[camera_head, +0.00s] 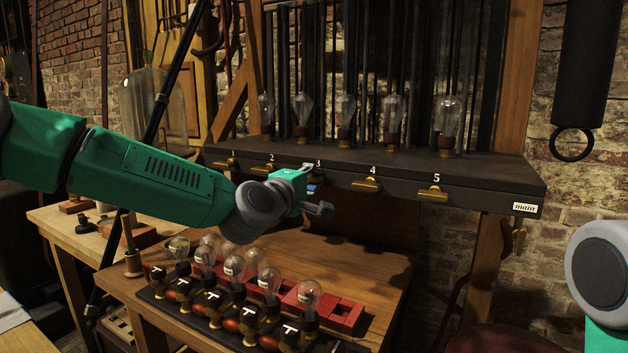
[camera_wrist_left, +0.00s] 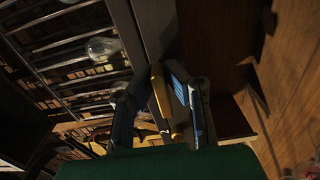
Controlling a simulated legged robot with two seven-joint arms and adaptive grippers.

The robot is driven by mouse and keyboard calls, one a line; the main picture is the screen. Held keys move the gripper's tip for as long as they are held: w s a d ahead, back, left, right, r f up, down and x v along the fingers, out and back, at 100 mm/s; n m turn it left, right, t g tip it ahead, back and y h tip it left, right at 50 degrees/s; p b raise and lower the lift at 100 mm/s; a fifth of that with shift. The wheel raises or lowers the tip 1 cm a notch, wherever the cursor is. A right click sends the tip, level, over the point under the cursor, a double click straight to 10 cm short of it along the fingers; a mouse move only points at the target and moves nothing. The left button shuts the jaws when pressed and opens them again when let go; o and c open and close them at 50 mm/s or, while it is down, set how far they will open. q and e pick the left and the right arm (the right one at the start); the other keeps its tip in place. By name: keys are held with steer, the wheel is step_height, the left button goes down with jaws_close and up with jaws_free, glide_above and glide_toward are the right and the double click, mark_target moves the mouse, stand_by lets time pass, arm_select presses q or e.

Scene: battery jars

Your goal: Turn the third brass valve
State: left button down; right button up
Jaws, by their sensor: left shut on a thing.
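A dark shelf (camera_head: 470,177) carries a row of brass valves on its front edge, numbered 1 to 5. The third valve sits under the label 3 and is hidden behind my left gripper (camera_head: 316,190) in the head view. In the left wrist view a brass valve handle (camera_wrist_left: 160,90) lies between the two fingers of my left gripper (camera_wrist_left: 160,108), which is shut on it. The second valve (camera_head: 264,170) is just left of the gripper, and the fourth valve (camera_head: 367,185) is to its right. My right gripper is out of view; only part of my right arm shows.
The first valve (camera_head: 225,163) and fifth valve (camera_head: 433,195) flank the row. Glass bulbs (camera_head: 449,118) stand on the shelf. Below, a wooden table (camera_head: 375,270) holds several bulbs and a red rack (camera_head: 345,316). A lever by the "main" label (camera_head: 525,207) hangs at the shelf's right end.

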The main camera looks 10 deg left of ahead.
arm_select(q)
steer(key=shift+d+f, duration=0.1)
steer(key=shift+f, duration=0.15)
steer(key=c, duration=1.7)
jaws_free()
steer(key=shift+o, duration=0.4)
steer(key=shift+r, duration=0.1)
steer(key=v, duration=1.2)
